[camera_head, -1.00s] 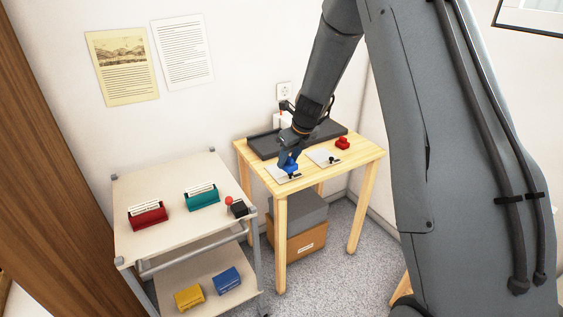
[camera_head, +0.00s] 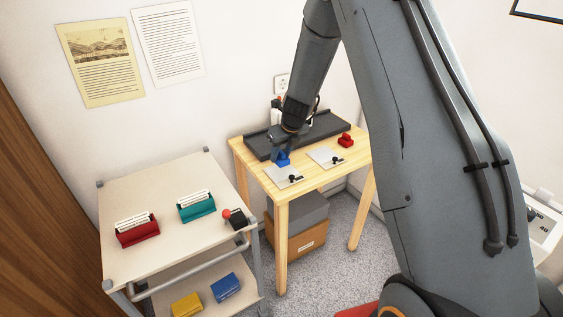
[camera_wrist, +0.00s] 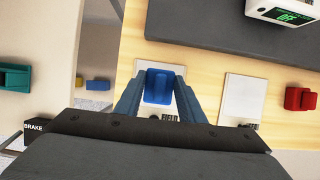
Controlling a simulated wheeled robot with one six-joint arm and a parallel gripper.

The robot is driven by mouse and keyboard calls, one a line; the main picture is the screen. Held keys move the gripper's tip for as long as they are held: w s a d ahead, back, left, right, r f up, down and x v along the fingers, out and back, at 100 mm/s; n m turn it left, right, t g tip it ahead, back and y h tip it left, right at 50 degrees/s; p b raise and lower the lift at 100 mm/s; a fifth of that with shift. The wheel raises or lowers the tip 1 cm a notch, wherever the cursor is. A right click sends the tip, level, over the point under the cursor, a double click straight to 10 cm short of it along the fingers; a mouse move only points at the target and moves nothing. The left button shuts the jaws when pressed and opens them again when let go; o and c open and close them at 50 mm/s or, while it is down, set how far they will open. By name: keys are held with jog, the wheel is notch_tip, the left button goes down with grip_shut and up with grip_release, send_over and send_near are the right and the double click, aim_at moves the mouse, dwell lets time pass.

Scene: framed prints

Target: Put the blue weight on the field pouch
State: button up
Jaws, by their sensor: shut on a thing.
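My gripper (camera_head: 279,150) is shut on the blue weight (camera_head: 282,159), and the weight also shows between the two fingers in the wrist view (camera_wrist: 158,87). In the head view it appears over the back part of the left pale pouch (camera_head: 283,178) on the wooden table. In the wrist view this pouch (camera_wrist: 156,111) lies behind the weight, and its partly hidden black label reads "FIELD". I cannot tell whether the weight touches it.
A second pale pouch (camera_head: 326,158) lies to the right, with a red weight (camera_head: 346,141) beyond it. A dark tray (camera_head: 325,128) lies along the table's back. A trolley (camera_head: 165,246) with red and teal card holders stands at the left.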

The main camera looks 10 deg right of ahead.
aim_at(281, 162)
jog(key=shift+f, duration=1.9)
jog(key=o, duration=1.4)
jog(key=shift+f, duration=0.15)
jog(key=shift+c, duration=0.2)
jog(key=v, duration=1.2)
jog(key=s+r+n+g, duration=0.1)
jog(key=s+r+n, duration=0.1)
jog(key=s+n, duration=1.3)
jog(key=s+a+r+n+g+h, duration=0.1)
jog(key=s+r+n+g, duration=0.1)
jog(key=s+n, duration=1.4)
jog(key=shift+s+a+r+n+b, duration=0.15)
jog(key=shift+s+r+n+b, duration=0.1)
jog(key=shift+r+n+b, duration=0.35)
